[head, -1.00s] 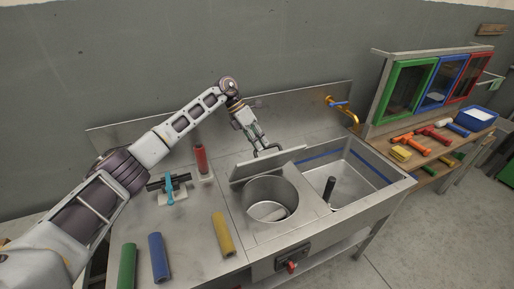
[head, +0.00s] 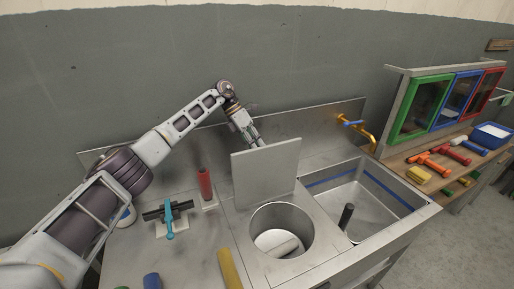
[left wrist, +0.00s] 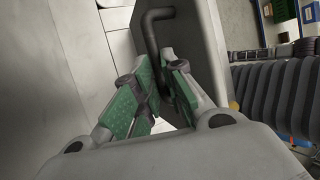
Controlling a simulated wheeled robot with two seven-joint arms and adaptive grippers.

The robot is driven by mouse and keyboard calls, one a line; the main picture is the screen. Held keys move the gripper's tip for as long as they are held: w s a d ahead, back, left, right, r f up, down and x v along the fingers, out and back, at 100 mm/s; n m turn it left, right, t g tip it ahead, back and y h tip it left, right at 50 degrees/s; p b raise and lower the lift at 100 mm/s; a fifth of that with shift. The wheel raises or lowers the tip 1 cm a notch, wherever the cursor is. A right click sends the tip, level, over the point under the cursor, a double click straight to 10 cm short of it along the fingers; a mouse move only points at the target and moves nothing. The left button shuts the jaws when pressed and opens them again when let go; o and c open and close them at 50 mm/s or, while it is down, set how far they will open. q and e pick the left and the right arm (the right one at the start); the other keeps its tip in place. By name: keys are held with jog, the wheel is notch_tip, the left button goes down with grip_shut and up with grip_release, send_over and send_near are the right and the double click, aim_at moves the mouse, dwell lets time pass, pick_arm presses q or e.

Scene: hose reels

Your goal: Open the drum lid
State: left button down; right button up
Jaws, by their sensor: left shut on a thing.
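The drum lid (head: 265,175) is a flat grey plate standing nearly upright at the back edge of the round steel drum (head: 282,231). The drum's mouth is uncovered, and a pale object lies inside. My left gripper (head: 261,142) is behind the lid's top edge, its fingertips partly hidden by the plate. In the left wrist view, the green-padded fingers of the left gripper (left wrist: 163,77) are closed around the dark bent lid handle (left wrist: 151,34), beside the lid's grey face (left wrist: 193,40). My right gripper is not in view.
A sink basin (head: 375,205) with a dark upright post (head: 346,216) and an orange tap (head: 367,138) lie right of the drum. Left are a red cylinder (head: 205,184), a blue valve-like tool (head: 169,219) and a yellow cylinder (head: 229,270). A tool-covered wooden shelf stands farther right.

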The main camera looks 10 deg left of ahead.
pick_arm(q)
jog(key=shift+a+f, duration=0.2)
jog(key=shift+f, duration=0.7)
jog(key=c, duration=1.7)
grip_release()
jog(key=shift+d, duration=0.1)
jog(key=shift+o, duration=1.1)
jog(key=shift+w, duration=0.2)
jog(key=shift+r, duration=0.15)
jog(key=v, duration=0.7)
jog(key=shift+r, duration=0.2)
jog(key=shift+w, duration=0.15)
